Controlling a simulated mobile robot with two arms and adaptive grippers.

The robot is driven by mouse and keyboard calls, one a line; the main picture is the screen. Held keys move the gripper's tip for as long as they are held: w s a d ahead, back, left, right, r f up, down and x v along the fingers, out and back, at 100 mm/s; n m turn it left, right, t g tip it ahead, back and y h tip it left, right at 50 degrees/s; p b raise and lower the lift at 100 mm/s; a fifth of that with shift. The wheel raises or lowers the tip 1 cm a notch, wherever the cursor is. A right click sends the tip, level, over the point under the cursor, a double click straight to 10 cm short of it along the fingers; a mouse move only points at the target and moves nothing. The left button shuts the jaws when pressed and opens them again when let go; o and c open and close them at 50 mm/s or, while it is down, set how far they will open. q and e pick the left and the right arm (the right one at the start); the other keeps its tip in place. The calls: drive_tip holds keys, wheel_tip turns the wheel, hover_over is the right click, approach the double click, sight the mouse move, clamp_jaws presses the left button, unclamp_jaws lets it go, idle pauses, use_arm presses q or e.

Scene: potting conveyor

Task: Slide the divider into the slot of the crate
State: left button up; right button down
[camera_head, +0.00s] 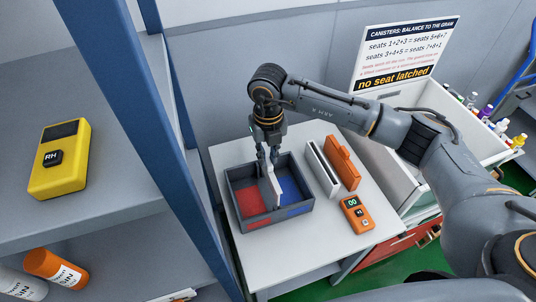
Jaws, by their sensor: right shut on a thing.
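The crate (247,225) is a dark grey open box on the light table, with a red floor part on the left and a blue one on the right. A pale thin divider (277,186) stands nearly upright within the crate's outline, between the red and blue parts. My right gripper (268,157) points down from above, shut on the divider's upper edge. I cannot tell whether the divider's lower edge is seated in the slot, as the slot is hidden. My left gripper is not in view.
To the crate's right on the table (315,237) are a white slotted block (322,168), an orange case (342,162) and an orange meter (356,214). A blue shelf post (178,120) stands close at left. A sign (405,55) and white bin (455,110) are behind my right arm.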

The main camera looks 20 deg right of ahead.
drive_tip(key=shift+f+b, duration=3.55)
drive_tip(key=shift+f, duration=0.55)
drive_tip(key=c, duration=1.2)
unclamp_jaws()
drive_tip(key=shift+r, duration=0.2)
wheel_tip(320, 180, up, 12)
drive_tip(key=shift+f, duration=0.1)
